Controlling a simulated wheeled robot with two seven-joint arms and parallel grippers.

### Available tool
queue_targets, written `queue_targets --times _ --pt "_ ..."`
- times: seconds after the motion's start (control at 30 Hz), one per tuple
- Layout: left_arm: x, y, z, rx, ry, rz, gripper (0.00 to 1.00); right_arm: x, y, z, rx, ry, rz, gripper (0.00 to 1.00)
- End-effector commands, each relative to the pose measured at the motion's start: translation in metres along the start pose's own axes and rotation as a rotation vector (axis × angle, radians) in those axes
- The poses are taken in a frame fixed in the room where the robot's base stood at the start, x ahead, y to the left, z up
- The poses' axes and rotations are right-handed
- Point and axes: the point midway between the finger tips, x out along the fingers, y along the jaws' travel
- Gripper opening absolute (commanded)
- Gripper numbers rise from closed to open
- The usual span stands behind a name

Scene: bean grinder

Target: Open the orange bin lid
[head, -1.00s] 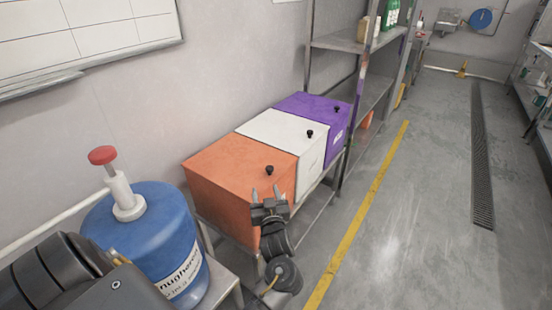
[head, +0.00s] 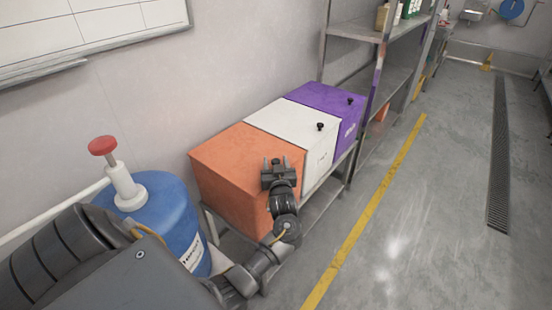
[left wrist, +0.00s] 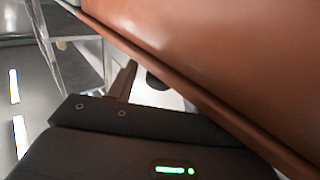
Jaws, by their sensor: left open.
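The orange bin (head: 235,165) stands at the near end of a row of bins, and its lid looks shut. My left gripper (head: 276,160) is open over the lid's front edge. Its two fingers point away from me, and the lid's small dark knob appears between or just beyond them; contact cannot be told. In the left wrist view the bin's orange surface (left wrist: 220,60) fills the upper right, close to the gripper. One finger (left wrist: 124,80) shows, with a dark round shape beside it. My right gripper is not in view.
A white bin (head: 290,135) and a purple bin (head: 330,105), each with a black knob, stand beyond the orange one on a metal rack. A blue container (head: 165,220) with a red-topped pump is at left. Open floor (head: 420,240) lies to the right.

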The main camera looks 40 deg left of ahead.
Motion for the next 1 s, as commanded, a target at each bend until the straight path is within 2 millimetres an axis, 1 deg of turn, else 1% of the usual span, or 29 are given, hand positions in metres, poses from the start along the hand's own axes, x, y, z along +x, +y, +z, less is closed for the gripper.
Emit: queue_targets --times 0.03,0.1,0.2,0.53,0.57,0.9,0.93,1.0 --pt "0.007 0.000 -0.001 0.001 0.001 0.000 0.50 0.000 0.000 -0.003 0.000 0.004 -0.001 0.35" --pt "0.014 0.001 0.000 0.001 0.001 0.001 0.50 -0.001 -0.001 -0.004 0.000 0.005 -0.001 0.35" --pt "0.021 0.001 0.000 0.000 0.001 0.001 0.50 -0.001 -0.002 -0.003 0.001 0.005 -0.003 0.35" --pt "0.024 0.002 0.000 -0.001 0.000 0.002 0.50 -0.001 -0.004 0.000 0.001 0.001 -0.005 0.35" --pt "0.024 0.002 0.000 -0.001 0.000 0.002 0.47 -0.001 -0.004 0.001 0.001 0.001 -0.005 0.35" --pt "0.024 0.002 0.000 -0.001 0.000 0.002 0.03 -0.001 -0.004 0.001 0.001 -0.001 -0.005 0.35" --pt "0.024 0.002 0.000 -0.001 0.000 0.002 0.00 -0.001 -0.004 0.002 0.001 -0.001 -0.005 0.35" --pt "0.024 0.002 0.000 -0.001 0.000 0.002 0.00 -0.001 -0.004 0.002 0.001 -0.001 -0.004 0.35"
